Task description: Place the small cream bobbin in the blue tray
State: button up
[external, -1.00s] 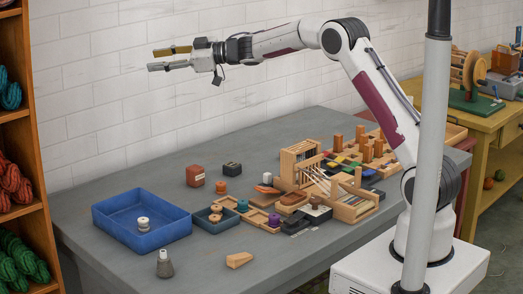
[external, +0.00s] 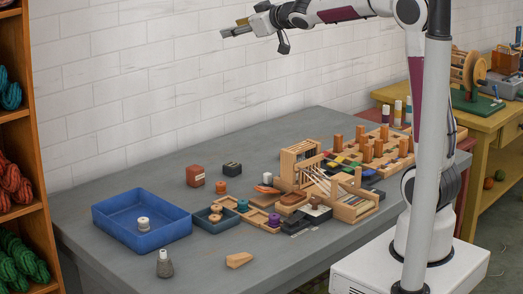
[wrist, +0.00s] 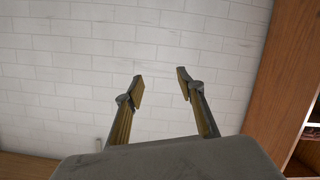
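The blue tray (external: 172,236) stands on the grey table at the left in the external view. A small cream bobbin (external: 143,224) stands upright inside it, toward its front. My gripper (external: 224,34) is raised high above the table, in front of the white brick wall, well apart from the tray and bobbin. In the wrist view my gripper (wrist: 160,88) has its two fingers spread with nothing between them. Neither the tray nor the bobbin shows in the wrist view.
A grey cone with a pale top (external: 164,264) stands in front of the tray. A smaller blue-grey tray (external: 214,227) with small parts sits to its right. A wooden loom (external: 325,185) and several blocks fill the table's right side. A shelf of skeins (external: 20,150) stands at left.

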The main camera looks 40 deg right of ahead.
jog(key=s+d+f+m+g+h, duration=0.15)
jog(key=s+f, duration=0.25)
jog(key=s, duration=0.7)
jog(key=s+d+f+m+g+h, duration=0.1)
jog(key=s+d+f+m+g, duration=0.15)
jog(key=s, duration=0.75)
jog(key=s+a+f+g+y, duration=0.1)
jog(key=s+a+f+g, duration=0.1)
jog(key=s+f, duration=0.4)
jog(key=s+a+f+g+y, duration=0.1)
jog(key=s+a+f+g, duration=0.2)
jog(key=s+f, duration=0.4)
jog(key=s, duration=0.9)
jog(key=shift+a+f+n+y, duration=0.15)
jog(key=shift+a+n+y, duration=0.05)
jog(key=shift+n+y, duration=0.15)
